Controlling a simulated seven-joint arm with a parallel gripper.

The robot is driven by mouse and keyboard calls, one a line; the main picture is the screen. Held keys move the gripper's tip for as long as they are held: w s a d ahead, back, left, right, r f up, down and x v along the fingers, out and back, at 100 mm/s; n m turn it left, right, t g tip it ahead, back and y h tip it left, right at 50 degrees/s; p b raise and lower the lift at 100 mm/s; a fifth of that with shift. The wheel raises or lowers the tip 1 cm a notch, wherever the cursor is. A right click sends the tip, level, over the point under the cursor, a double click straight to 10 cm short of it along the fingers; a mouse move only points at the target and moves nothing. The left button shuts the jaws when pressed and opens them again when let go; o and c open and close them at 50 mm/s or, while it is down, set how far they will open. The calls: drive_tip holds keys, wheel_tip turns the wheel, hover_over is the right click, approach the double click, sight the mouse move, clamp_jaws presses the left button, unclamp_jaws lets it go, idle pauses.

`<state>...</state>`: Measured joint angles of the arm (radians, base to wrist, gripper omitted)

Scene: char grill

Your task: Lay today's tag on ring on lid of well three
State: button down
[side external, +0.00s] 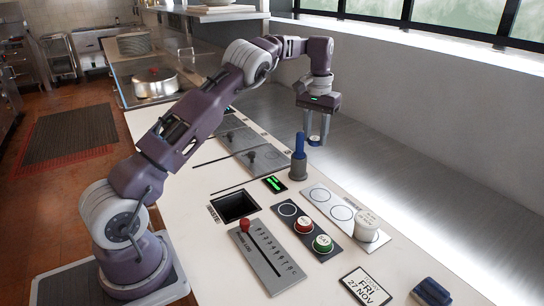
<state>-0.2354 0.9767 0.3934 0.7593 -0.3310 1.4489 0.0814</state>
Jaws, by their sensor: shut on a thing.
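My gripper (317,138) is raised at the right of the counter, pointing down. It is shut on a small dark blue piece (316,142), perhaps a tag; any print on it is too small to read. A black plate of rings holds a red tag (303,225) and a green tag (322,243); its far ring (287,208) is empty. A sign (367,287) reads FRI 27 NOV. Grey well lids with dark knobs (262,159) lie left of my gripper, partly behind my arm. I cannot tell which is well three or make out its ring.
A blue-handled tool (299,146) stands upright in a grey holder below my gripper. A white pot (367,225) stands on a pale ringed plate (340,212). Nearer are a square opening (236,206), a red-knobbed slider panel (268,258) and a blue block (432,292).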

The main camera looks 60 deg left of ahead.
sight(272, 155)
drive_tip(key=s+a+m, duration=0.5)
drive_tip(key=a+m, duration=0.2)
drive_tip(key=a, duration=0.7)
drive_tip(key=shift+m, duration=0.4)
drive_tip(key=f, duration=0.9)
drive_tip(key=shift+s+a+f, duration=0.1)
drive_tip(key=shift+s+f, duration=0.05)
drive_tip(key=shift+s, duration=0.15)
drive_tip(key=shift+f, duration=0.15)
drive_tip(key=c, duration=1)
unclamp_jaws()
drive_tip(key=shift+o, duration=0.2)
